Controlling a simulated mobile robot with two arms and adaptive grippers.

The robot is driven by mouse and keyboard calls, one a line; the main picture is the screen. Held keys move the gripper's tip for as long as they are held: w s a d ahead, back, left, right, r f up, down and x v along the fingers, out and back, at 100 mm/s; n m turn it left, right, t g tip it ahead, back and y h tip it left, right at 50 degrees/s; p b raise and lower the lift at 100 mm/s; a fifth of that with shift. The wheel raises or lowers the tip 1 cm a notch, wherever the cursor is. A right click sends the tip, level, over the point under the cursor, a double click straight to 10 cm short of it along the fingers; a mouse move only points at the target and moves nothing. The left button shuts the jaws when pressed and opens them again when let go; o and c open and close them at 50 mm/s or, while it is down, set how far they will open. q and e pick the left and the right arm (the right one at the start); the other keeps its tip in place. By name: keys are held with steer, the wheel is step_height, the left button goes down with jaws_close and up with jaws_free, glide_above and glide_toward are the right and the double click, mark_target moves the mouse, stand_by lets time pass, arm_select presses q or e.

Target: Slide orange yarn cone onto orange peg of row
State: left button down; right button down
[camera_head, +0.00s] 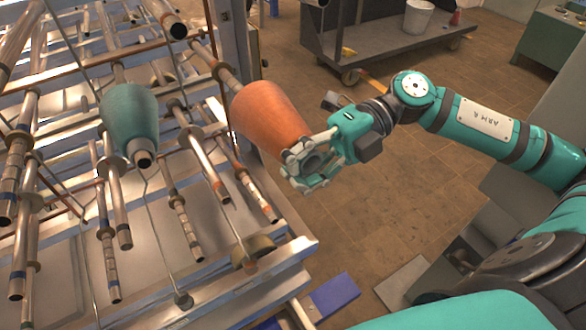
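The orange yarn cone (268,117) is at the upper middle of the head view, at the right side of the metal rack. A metal peg (228,77) lines up with its far, upper-left end and appears to run into it; how far is hidden. My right gripper (296,170) is at the cone's near, lower-right end. Its fingers cover that end, and I cannot tell whether they grip it. The peg's colour marking is not visible. My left gripper is not in view.
A teal yarn cone (131,112) sits on a neighbouring peg to the left. Several bare metal pegs (117,200) with coloured bands stick out of the rack (270,268). A cart (385,45) with a white bucket (418,17) stands behind. Tiled floor (400,185) is open to the right.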

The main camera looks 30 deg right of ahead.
mark_target(275, 151)
steer(key=shift+w+r, duration=0.1)
stand_by(0.6)
steer(key=shift+w+a+p, duration=0.1)
steer(key=shift+w+p, duration=0.55)
steer(key=shift+w, duration=0.5)
steer(key=shift+w+a+f+p, duration=0.1)
steer(key=shift+w+f+p, duration=0.05)
steer(key=shift+w, duration=0.45)
steer(key=shift+w+f+p, duration=0.1)
steer(key=shift+w+p, duration=0.05)
steer(key=shift+w, duration=0.45)
steer(key=shift+w, duration=0.2)
stand_by(0.4)
